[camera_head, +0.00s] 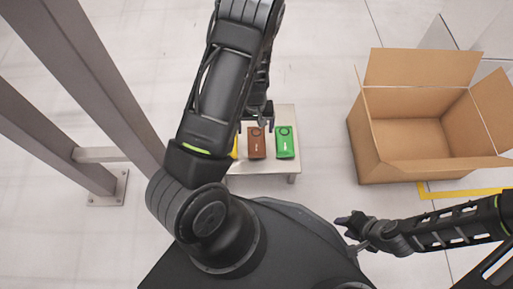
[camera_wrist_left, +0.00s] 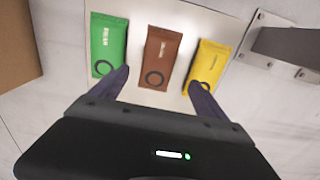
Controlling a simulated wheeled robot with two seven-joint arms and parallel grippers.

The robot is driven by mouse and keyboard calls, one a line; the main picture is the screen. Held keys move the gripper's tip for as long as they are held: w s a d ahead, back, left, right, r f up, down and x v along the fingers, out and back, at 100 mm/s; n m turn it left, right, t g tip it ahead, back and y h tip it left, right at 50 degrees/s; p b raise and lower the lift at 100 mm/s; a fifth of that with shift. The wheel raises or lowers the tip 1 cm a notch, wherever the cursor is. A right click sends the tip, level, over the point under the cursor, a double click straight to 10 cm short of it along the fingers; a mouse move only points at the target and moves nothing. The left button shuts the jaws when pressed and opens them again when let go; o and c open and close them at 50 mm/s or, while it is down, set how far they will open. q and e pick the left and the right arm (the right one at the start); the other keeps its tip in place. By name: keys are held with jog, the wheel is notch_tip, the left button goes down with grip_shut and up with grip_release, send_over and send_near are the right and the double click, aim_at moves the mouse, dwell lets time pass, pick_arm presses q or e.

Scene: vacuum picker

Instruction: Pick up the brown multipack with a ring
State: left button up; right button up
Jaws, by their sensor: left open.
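The brown multipack (camera_head: 257,143) lies flat between a green pack (camera_head: 285,142) and a yellow pack (camera_head: 234,150) on a small white table (camera_head: 262,168). In the left wrist view the brown multipack (camera_wrist_left: 166,54) shows a dark ring near its end closest to my gripper. My left gripper (camera_head: 257,112) is open and empty, at the packs' far end in the head view. In the wrist view its two fingers (camera_wrist_left: 158,80) appear either side of the brown multipack's ring end, apart from it. My right gripper (camera_head: 350,230) is at the lower right, away from the table.
A large open cardboard box (camera_head: 415,105) stands on the floor right of the table. Grey metal posts (camera_head: 85,75) stand at the left. The yellow pack is partly hidden by my left arm in the head view. Pale floor is clear between table and box.

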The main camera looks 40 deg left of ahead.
aim_at(256, 139)
pick_arm(q)
jog(key=shift+r, duration=0.1)
jog(key=shift+f+b, duration=0.5)
jog(key=shift+f, duration=0.85)
jog(key=shift+f, duration=0.1)
notch_tip(256, 139, down, 5)
jog(key=b, duration=0.3)
jog(key=shift+w+d, duration=0.15)
jog(key=shift+c, duration=0.4)
jog(key=c, duration=1.5)
